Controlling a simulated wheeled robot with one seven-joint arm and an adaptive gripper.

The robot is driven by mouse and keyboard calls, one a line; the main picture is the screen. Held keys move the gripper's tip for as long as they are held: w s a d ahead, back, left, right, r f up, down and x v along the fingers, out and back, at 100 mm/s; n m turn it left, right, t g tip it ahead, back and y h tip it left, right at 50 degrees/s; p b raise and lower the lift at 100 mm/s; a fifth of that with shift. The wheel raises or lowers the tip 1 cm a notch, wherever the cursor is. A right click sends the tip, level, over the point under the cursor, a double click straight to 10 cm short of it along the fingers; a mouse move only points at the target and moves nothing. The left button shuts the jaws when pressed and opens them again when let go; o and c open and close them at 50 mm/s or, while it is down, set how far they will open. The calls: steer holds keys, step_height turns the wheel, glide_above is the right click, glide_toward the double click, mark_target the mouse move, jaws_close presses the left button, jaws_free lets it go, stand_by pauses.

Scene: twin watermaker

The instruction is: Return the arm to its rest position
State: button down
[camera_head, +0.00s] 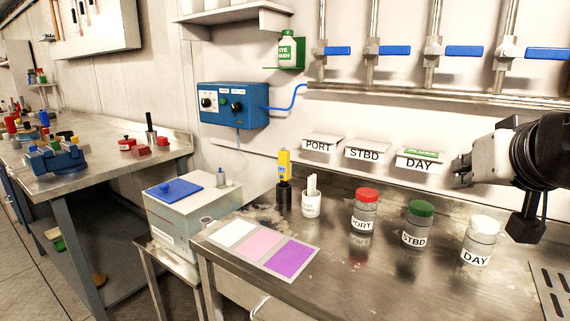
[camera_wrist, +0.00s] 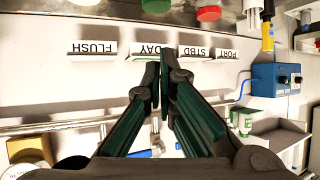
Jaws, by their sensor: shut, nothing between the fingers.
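My gripper (camera_head: 459,172) is at the right of the head view, at the end of my dark and light grey arm. It is in the air in front of the wall, beside the DAY shelf (camera_head: 418,164) and above the bench. In the wrist view my gripper (camera_wrist: 160,68) has its two dark green fingers drawn together at the tips, with nothing held between them. The wrist picture is upside down, with the wall labels inverted behind the fingers.
Jars marked PORT (camera_head: 365,212), STBD (camera_head: 417,226) and DAY (camera_head: 480,242) stand on the steel bench (camera_head: 330,268) below my gripper. Pipes with blue-handled valves (camera_head: 459,51) run along the wall above. A colour card (camera_head: 265,248) lies farther left.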

steer(key=s+a+f+n+g+y, duration=0.1)
steer(key=s+a+f+g, duration=0.1)
steer(key=s+f+g, duration=0.45)
steer(key=s+a+f+g, duration=0.1)
steer(key=s+a+f, duration=0.25)
steer(key=s, duration=0.65)
steer(key=s+a+f+n+g+y, duration=0.1)
steer(key=s+a+f+g, duration=0.1)
steer(key=s+f+g, duration=0.35)
step_height(320, 180, up, 20)
steer(key=s+t+p, duration=0.2)
steer(key=t+p, duration=0.3)
steer(key=p, duration=1.3)
steer(key=shift+w+f, duration=0.1)
